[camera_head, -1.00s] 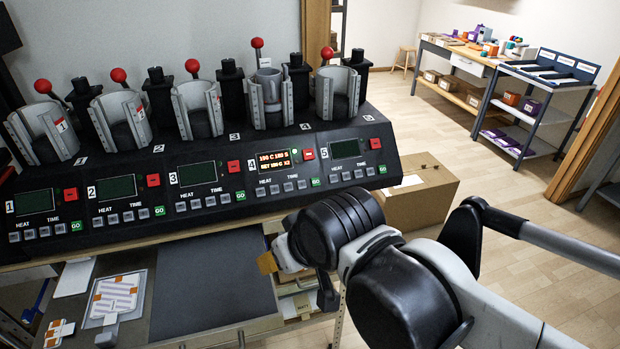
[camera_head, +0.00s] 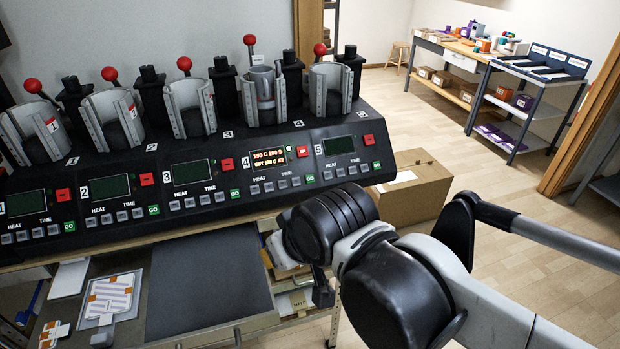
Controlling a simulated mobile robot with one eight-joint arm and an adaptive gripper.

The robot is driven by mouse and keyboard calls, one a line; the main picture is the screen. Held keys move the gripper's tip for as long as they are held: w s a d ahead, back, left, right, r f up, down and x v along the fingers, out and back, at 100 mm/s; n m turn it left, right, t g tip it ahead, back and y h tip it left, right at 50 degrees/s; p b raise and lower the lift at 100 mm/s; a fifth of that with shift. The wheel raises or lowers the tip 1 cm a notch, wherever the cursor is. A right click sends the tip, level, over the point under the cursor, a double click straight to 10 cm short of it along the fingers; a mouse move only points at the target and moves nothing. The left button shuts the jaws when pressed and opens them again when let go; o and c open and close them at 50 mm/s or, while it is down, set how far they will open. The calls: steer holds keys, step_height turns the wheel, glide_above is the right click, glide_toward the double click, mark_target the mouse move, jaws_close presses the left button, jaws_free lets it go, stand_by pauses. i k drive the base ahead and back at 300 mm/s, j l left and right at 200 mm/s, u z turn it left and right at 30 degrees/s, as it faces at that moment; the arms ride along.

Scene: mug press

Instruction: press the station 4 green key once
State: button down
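The station 4 green key (camera_head: 310,178) sits at the right end of the station 4 key row, right of its grey keys. The station 4 display (camera_head: 268,157) is lit with orange text, with a red key (camera_head: 302,151) to its right. A grey mug (camera_head: 266,88) stands in the station 4 press. My arm's black wrist (camera_head: 330,222) is in front of and below the station 4 and 5 panels and looks apart from the green key. My gripper's fingertips are hidden behind the wrist, so their opening does not show.
The station 5 green key (camera_head: 377,165) is right of the station 4 one; the station 3 green key (camera_head: 232,195) is left. A cardboard box (camera_head: 412,200) stands right of the press bank. A dark mat (camera_head: 208,285) and a tray (camera_head: 110,300) lie in front.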

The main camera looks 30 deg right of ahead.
mark_target(309, 178)
steer(key=k+l+z, duration=0.15)
steer(key=l, duration=0.2)
steer(key=k+l+z, duration=0.15)
steer(key=l, duration=0.2)
steer(key=k+l+z, duration=0.15)
steer(key=l, duration=0.2)
